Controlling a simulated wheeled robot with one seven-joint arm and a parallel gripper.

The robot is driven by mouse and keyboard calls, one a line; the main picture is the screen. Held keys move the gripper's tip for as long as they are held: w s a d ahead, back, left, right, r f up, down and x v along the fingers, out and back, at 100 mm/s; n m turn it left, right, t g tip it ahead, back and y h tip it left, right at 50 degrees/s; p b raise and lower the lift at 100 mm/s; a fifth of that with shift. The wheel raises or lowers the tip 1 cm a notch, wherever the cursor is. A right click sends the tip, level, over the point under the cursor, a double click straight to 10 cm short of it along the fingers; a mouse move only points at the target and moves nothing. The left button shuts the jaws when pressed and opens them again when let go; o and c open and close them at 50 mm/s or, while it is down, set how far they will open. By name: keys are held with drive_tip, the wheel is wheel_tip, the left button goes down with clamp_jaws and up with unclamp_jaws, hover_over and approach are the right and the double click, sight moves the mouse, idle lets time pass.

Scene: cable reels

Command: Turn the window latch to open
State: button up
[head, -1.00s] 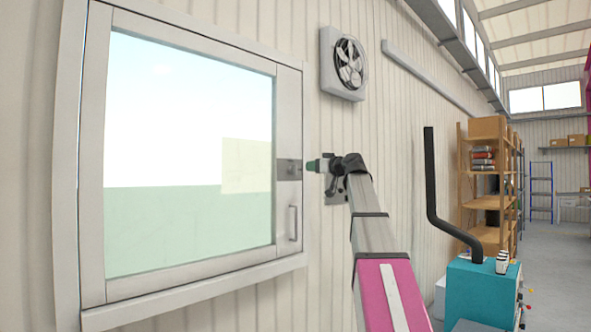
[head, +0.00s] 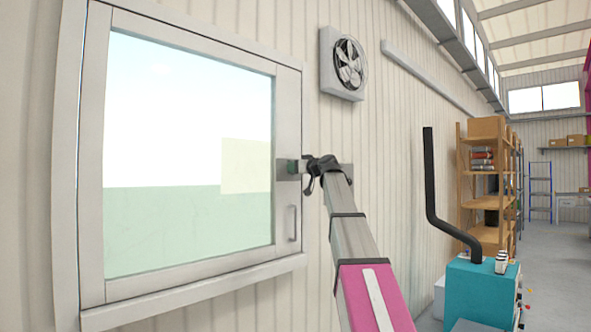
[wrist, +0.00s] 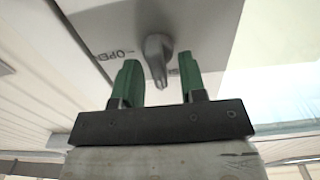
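The window (head: 190,165) has a pale frame and is closed in the head view. Its latch plate (head: 281,168) is on the right side of the frame, partly hidden by my gripper (head: 298,168). In the wrist view the grey latch knob (wrist: 157,58) stands out from a grey plate (wrist: 115,20) marked "OPEN" on the left. More lettering on the right is mostly hidden by a finger. My gripper (wrist: 158,85) has its two green fingers apart, one on each side of the knob's tip, with gaps between. It holds nothing.
A small pull handle (head: 292,223) is on the window frame below the latch. A wall fan (head: 344,64) is above my arm. A teal machine (head: 478,290) with a black pipe (head: 432,190) and a wooden shelf (head: 487,185) stand to the right.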

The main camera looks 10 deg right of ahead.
drive_tip(key=c, duration=0.6)
drive_tip(key=shift+m, duration=0.3)
drive_tip(key=m, duration=0.3)
drive_tip(key=shift+w+d+m, duration=0.1)
drive_tip(key=shift+d+m, duration=0.05)
drive_tip(key=shift+m, duration=0.25)
drive_tip(key=shift+w+d+f+m, duration=0.1)
drive_tip(key=shift+f+m, duration=0.1)
drive_tip(key=shift+m, duration=2.05)
drive_tip(key=shift+w+d+f+m, duration=0.1)
drive_tip(key=shift+f+m, duration=0.1)
drive_tip(key=shift+m, duration=2)
drive_tip(key=shift+d+f+m, duration=0.1)
drive_tip(key=shift+f+m, duration=0.1)
drive_tip(key=shift+m, duration=2.05)
